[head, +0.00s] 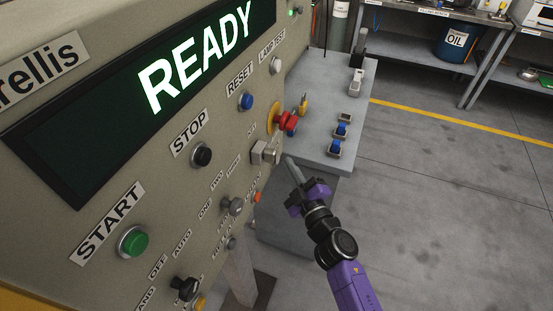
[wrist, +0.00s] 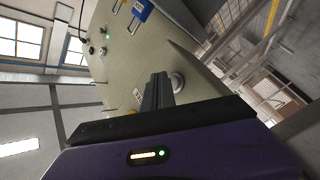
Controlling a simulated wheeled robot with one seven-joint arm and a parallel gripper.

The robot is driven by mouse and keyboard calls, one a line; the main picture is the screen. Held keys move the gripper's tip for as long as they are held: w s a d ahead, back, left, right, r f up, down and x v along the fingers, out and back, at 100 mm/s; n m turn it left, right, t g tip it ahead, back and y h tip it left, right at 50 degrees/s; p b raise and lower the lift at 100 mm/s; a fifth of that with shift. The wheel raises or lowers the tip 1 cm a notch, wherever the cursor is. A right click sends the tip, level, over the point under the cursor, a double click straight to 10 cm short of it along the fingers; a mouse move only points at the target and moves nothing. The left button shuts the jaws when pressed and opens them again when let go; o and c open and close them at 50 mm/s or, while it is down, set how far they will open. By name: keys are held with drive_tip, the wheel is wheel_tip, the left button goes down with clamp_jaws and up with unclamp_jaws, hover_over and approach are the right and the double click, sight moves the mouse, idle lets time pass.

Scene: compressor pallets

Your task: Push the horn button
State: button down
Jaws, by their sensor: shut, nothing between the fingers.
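The beige control panel (head: 120,150) fills the left of the head view, with labelled buttons. I cannot read a horn label on any of them. An orange button (head: 256,197) and a small grey button (head: 231,243) sit low on its right side, with labels too small to read. My gripper (head: 290,162) is shut and empty, just right of the panel's right edge, near the red emergency stop (head: 288,121) and a grey latch box (head: 265,152). In the wrist view, my shut fingers (wrist: 158,88) point at the panel face, beside a pale round button (wrist: 177,82). Contact cannot be told.
The green START (head: 133,242), black STOP (head: 202,155) and blue RESET (head: 246,101) buttons sit left of my gripper. A grey table (head: 330,90) with small blue-topped switches stands behind. Open floor (head: 450,200) lies to the right.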

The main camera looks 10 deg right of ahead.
drive_tip(key=shift+w+a, duration=0.3)
drive_tip(key=shift+a, duration=0.1)
idle(0.5)
drive_tip(key=shift+s+d, duration=0.1)
drive_tip(key=shift+s+d+p, duration=0.35)
drive_tip(key=shift+s+d, duration=0.15)
drive_tip(key=shift+d, duration=0.2)
drive_tip(key=s+d+p, duration=0.3)
drive_tip(key=d, duration=0.2)
drive_tip(key=shift+s, duration=0.25)
drive_tip(key=shift+a, duration=0.1)
idle(0.9)
